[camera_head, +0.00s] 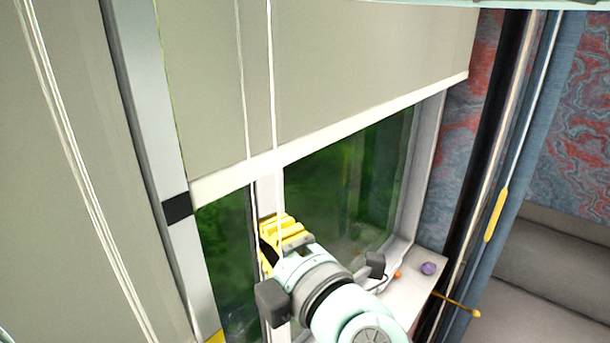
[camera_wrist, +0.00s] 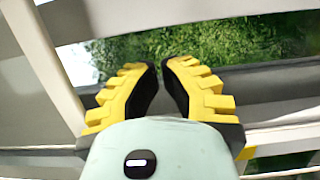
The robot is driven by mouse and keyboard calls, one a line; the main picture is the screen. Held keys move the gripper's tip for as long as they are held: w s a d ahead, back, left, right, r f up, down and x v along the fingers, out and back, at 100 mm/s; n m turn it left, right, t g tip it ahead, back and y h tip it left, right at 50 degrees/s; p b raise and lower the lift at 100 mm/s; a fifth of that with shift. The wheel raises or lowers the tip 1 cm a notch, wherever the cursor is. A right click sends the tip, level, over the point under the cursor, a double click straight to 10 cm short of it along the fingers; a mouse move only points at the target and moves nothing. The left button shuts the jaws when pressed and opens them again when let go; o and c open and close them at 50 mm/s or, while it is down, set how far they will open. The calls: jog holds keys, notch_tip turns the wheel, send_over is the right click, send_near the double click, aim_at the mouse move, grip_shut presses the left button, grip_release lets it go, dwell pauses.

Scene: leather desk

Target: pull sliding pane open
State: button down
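The window's glass (camera_head: 345,190) shows green foliage below a lowered blind in the head view. A pale upright frame bar (camera_head: 268,195) divides the panes. My gripper (camera_head: 268,228), with yellow ribbed fingers, is at this bar, at the edge of the left pane (camera_head: 225,235). In the wrist view, the two yellow and black fingers (camera_wrist: 161,72) have their tips close together with a narrow gap. Green glass (camera_wrist: 230,42) and frame bars (camera_wrist: 45,60) lie beyond them. I cannot tell whether the fingers touch the pane's frame, and I see nothing clearly held between them.
The grey blind (camera_head: 330,70) covers the upper window, with cords (camera_head: 272,80) hanging close to my gripper. A white sill (camera_head: 415,285) at the right holds a small purple ball (camera_head: 428,268). A blue curtain (camera_head: 520,150) and grey sofa (camera_head: 555,260) stand at the right.

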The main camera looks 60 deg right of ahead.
aim_at(242, 208)
jog(key=p+x, duration=0.2)
jog(key=x, duration=0.3)
jog(key=shift+a+r+p, duration=0.1)
jog(key=shift+r+p, duration=0.15)
jog(key=shift+p, duration=0.15)
jog(key=shift+w+d+f, duration=0.2)
jog(key=shift+w+d, duration=0.05)
jog(key=shift+w, duration=0.35)
jog(key=shift+d+f, duration=0.1)
